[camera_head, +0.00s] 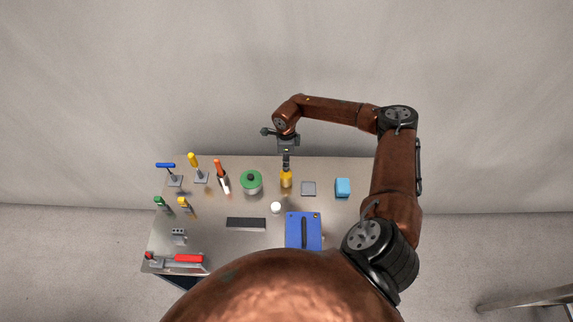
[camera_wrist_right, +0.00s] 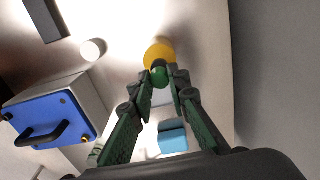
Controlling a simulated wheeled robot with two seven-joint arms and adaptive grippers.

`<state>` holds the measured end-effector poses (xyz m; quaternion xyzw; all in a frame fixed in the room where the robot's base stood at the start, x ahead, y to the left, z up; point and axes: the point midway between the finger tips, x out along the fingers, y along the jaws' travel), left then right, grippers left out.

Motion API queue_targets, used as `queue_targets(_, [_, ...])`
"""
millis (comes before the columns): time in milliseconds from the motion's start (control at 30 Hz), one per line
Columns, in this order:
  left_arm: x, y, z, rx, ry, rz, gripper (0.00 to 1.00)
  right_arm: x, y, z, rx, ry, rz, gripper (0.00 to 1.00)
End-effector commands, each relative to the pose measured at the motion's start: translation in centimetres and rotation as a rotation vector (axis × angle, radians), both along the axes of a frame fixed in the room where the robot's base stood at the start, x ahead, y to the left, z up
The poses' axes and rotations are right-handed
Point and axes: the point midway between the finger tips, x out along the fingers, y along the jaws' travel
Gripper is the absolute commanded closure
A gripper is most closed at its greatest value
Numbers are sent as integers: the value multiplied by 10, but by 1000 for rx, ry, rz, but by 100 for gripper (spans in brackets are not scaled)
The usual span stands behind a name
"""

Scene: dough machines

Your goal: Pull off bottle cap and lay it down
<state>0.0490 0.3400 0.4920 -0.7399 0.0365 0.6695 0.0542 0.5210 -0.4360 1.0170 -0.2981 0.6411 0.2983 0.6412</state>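A yellow bottle (camera_head: 286,180) stands near the back edge of the table, below my right gripper (camera_head: 286,160). In the right wrist view the yellow bottle (camera_wrist_right: 158,53) lies just beyond the fingertips. A round green cap (camera_wrist_right: 159,76) sits between the two fingertips of my right gripper (camera_wrist_right: 160,72), which appear to press on it from both sides. The cap overlaps the bottle in that view, so I cannot tell whether any gap lies between them. My left gripper is not in view.
A flat grey square (camera_head: 308,188) and a light-blue block (camera_head: 342,187) lie right of the bottle. A green-lidded pot (camera_head: 251,182) stands left. In front are a white round object (camera_head: 275,207) and a blue-topped box with handle (camera_head: 303,218). Several tools stand at the far left.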

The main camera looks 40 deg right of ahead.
Motion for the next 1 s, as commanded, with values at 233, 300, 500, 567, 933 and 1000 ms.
queue_targets(233, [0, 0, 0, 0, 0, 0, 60, 0, 0, 0, 0, 0, 0, 100])
queue_targets(300, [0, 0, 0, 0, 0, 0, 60, 0, 0, 0, 0, 0, 0, 100])
queue_targets(500, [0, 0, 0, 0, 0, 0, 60, 0, 0, 0, 0, 0, 0, 100])
queue_targets(567, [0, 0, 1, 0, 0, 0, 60, 0, 0, 1, 0, 0, 0, 100])
queue_targets(933, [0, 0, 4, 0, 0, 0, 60, 0, 0, 7, 0, -1, 0, 100])
queue_targets(1000, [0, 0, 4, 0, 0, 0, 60, 0, 0, 7, 0, -1, 0, 100])
